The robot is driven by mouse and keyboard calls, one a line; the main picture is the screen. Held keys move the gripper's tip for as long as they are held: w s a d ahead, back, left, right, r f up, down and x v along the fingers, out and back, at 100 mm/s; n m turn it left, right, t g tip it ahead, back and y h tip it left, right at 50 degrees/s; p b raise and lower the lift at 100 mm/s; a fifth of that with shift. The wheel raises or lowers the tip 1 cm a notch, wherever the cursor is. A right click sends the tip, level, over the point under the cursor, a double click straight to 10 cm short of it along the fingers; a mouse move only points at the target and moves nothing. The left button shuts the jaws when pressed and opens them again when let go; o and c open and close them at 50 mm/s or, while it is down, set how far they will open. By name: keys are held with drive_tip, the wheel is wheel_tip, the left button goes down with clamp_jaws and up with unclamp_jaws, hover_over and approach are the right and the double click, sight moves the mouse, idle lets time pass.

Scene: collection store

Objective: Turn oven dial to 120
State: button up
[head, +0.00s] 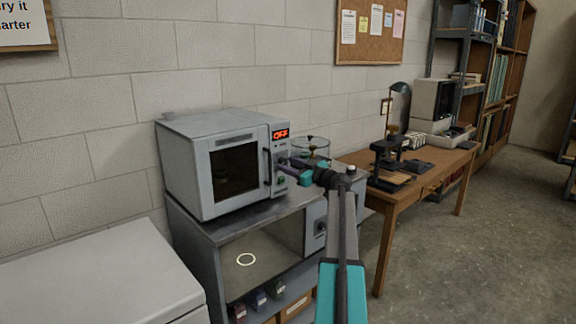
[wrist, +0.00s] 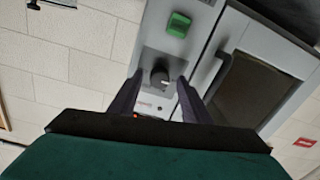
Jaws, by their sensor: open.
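The grey oven (head: 190,165) stands on a metal cabinet, its dark-windowed door shut. Its display (head: 281,134) reads OFF in red. My gripper (head: 286,165) is at the control panel on the oven's right side and covers much of it. In the wrist view the black dial (wrist: 159,74) sits on the light panel between the two open fingers of my gripper (wrist: 157,88). The fingers stand on either side of the dial, with a gap visible. I cannot tell the dial's exact setting.
A green switch (wrist: 178,24) is on the same panel, and the door handle (head: 267,167) is just left of the gripper. A glass vessel (head: 312,147) stands behind the gripper. A wooden desk (head: 432,165) with instruments is to the right.

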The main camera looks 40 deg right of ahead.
drive_tip(key=shift+w, duration=0.1)
drive_tip(key=shift+c, duration=0.2)
drive_tip(key=c, duration=1)
drive_tip(key=shift+a+f, duration=0.1)
drive_tip(key=shift+a, duration=0.05)
